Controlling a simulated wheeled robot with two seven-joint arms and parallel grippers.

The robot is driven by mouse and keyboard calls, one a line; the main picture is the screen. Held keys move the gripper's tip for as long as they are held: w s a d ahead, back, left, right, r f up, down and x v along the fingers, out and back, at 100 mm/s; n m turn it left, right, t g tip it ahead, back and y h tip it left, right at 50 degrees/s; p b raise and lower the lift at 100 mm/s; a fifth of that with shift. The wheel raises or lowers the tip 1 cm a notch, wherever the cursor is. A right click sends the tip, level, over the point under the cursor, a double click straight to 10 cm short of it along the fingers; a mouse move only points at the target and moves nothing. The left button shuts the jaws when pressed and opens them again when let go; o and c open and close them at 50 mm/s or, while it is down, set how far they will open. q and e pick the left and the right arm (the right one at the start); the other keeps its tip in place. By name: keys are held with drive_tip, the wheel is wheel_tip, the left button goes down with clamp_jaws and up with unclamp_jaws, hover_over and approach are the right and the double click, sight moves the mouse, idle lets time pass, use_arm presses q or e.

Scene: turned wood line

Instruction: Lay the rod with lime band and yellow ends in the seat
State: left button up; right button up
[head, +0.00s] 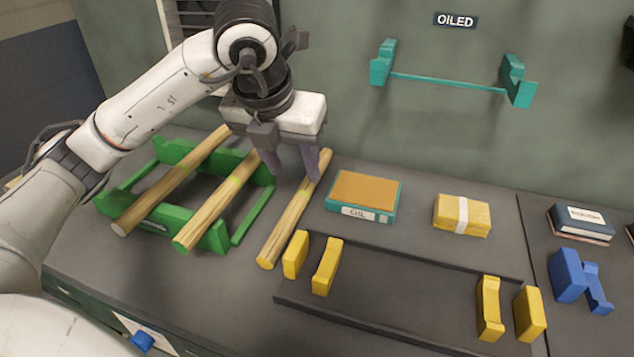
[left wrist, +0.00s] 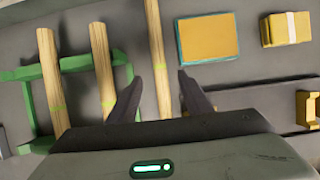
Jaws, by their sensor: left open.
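A wooden rod with a lime band and a yellow near end (head: 283,230) lies on the bench, right of the green rack. Its far end is partly hidden by my gripper. My left gripper (head: 296,177) is open above this rod's far half. In the left wrist view the rod (left wrist: 157,45) runs between the spread fingers (left wrist: 160,88), with nothing gripped. Notched yellow blocks (head: 326,268) (head: 490,308) stand at both ends of a dark tray; teal brackets (head: 383,63) (head: 517,82) are on the wall. I cannot tell which is the seat. My right gripper is out of view.
Two other lime-banded rods rest on the green rack (head: 243,222): a pale-ended one (head: 160,195) and a green-ended one (head: 208,214). An oil box (head: 364,193), a yellow bundle (head: 475,216) and blue blocks (head: 566,276) stand to the right. The dark tray's (head: 400,263) middle is clear.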

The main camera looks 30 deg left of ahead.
sight(301, 193)
use_arm(q)
drive_tip(key=x, duration=0.2)
drive_tip(key=shift+s+f, duration=0.15)
drive_tip(key=shift+f, duration=0.2)
drive_tip(key=shift+a+f, duration=0.1)
drive_tip(key=shift+f, duration=0.45)
drive_tip(key=x, duration=0.4)
drive_tip(key=shift+w+f, duration=0.15)
drive_tip(key=shift+w, duration=0.25)
drive_tip(key=shift+w+f, duration=0.15)
drive_tip(key=shift+f, duration=0.15)
clamp_jaws()
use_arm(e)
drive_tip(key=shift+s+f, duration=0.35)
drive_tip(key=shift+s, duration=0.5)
